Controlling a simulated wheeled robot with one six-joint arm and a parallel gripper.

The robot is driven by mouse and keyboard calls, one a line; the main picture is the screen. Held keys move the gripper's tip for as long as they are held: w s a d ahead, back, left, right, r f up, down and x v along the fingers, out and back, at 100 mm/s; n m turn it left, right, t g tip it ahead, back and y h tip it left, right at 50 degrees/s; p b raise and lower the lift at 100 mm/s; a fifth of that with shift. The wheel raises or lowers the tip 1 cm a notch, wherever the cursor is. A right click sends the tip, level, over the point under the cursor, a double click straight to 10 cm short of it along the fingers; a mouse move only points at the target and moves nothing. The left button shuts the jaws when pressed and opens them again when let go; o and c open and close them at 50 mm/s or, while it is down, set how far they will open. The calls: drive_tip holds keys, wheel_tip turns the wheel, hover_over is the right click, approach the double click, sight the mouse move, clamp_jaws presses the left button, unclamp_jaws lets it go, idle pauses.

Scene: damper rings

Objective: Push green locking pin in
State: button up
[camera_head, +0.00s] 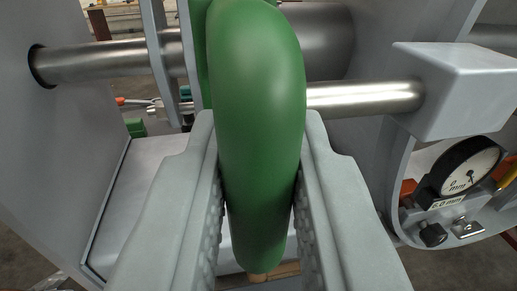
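A large green rounded part (258,120), which looks like the handle of the green locking pin, stands upright in the middle of the view. My gripper (258,205) has one grey ridged finger on each side of it. Both fingers appear to touch its sides, so the gripper looks shut on it. A metal rod (362,97) runs right from behind the green part into a grey block (462,88). The handle hides where the rod meets it, and I cannot tell how deep the pin sits.
A thicker metal shaft (100,60) passes through a grey side plate (50,130) on the left. A dial gauge (468,168) sits at right, with a small "6.0 mm" label below it. Grey plates and walls stand close on both sides.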

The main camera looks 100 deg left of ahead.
sight(420, 88)
clamp_jaws()
drive_tip(key=w, duration=0.2)
drive_tip(key=w+a, duration=0.1)
drive_tip(key=w, duration=0.2)
drive_tip(key=w+a, duration=0.1)
drive_tip(key=w, duration=0.2)
drive_tip(key=shift+w+a, duration=0.15)
drive_tip(key=shift+r, duration=0.1)
drive_tip(key=shift+w, duration=0.1)
drive_tip(key=o, duration=0.6)
unclamp_jaws()
drive_tip(key=shift+w, duration=0.15)
drive_tip(key=d, duration=0.5)
drive_tip(key=w+d, duration=0.1)
drive_tip(key=d, duration=1.1)
drive_tip(key=shift+w+d, duration=0.15)
drive_tip(key=shift+w, duration=0.05)
